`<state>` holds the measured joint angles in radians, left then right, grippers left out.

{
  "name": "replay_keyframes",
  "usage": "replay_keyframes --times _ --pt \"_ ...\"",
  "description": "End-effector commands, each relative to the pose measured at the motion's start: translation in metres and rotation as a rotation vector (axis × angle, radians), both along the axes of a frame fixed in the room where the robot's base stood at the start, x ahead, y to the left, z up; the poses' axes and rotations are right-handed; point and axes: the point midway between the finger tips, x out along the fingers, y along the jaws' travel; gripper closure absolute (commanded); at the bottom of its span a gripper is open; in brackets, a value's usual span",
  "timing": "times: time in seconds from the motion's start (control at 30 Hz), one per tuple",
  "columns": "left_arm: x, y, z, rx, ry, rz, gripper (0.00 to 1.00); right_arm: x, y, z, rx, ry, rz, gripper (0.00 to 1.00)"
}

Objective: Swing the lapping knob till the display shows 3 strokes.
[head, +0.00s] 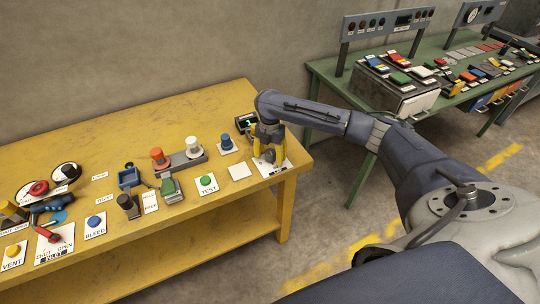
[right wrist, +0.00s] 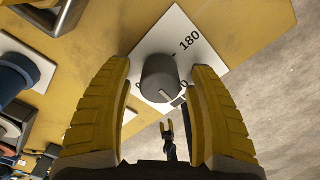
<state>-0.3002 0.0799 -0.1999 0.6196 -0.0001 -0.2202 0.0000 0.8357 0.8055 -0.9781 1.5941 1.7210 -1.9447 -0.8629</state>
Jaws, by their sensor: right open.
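The lapping knob (right wrist: 160,78) is a grey round knob with a light line on its top, standing on a white plate (right wrist: 170,28) marked 180 and 0. The line points to the lower side, near the 0 mark. My right gripper (head: 267,157) is above the plate at the right end of the yellow bench. In the right wrist view its open yellow fingers (right wrist: 160,95) stand either side of the knob, with gaps. A small yellow-tipped shape (right wrist: 167,130), apparently my left gripper, shows far below.
Several other controls fill the bench's left. A green table (head: 350,120) with parts stands at the back right.

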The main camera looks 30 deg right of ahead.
Motion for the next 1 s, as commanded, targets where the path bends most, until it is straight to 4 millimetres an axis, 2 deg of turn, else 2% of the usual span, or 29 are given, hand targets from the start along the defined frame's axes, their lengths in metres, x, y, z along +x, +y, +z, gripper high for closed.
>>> replay_keyframes --times 0.2,0.7,1.0 --pt "0.0001 -0.0003 0.0 0.0 0.0 0.0 0.5 0.0 0.0 0.0001 0.0 0.0 0.0 0.41" --pt "0.0005 -0.0004 0.0001 0.0 -0.001 0.0 0.5 -0.0002 -0.0001 0.0001 -0.001 0.001 0.0 0.99" --pt "0.0006 -0.0004 0.0001 0.0 -0.001 0.0 0.5 -0.0004 0.0003 -0.0002 0.0 0.001 -0.005 1.0"
